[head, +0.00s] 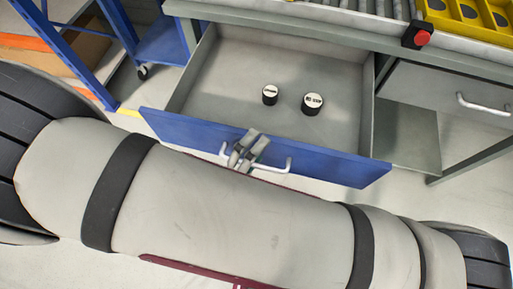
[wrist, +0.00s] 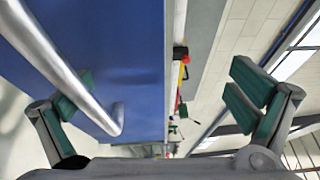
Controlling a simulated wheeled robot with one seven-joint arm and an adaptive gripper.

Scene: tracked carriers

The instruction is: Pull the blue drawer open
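The blue drawer (head: 330,164) stands far out from the workbench in the head view, its grey inside showing. Its silver bar handle (head: 282,168) is on the blue front. My gripper (head: 247,147) is at the left part of this handle, partly covering it. In the wrist view, the fingers of my gripper (wrist: 160,100) are spread wide apart. The handle (wrist: 72,82) passes close by the left finger, and the blue front (wrist: 125,50) fills the upper left. No grip on the handle shows; whether a finger touches it I cannot tell.
Two small black-and-white cylinders (head: 313,104) stand in the drawer. A grey drawer (head: 455,92) is shut at the right. A red button (head: 421,38) and a yellow tray (head: 470,18) are on the bench. My arm crosses the foreground. A blue cart (head: 160,45) stands at the left.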

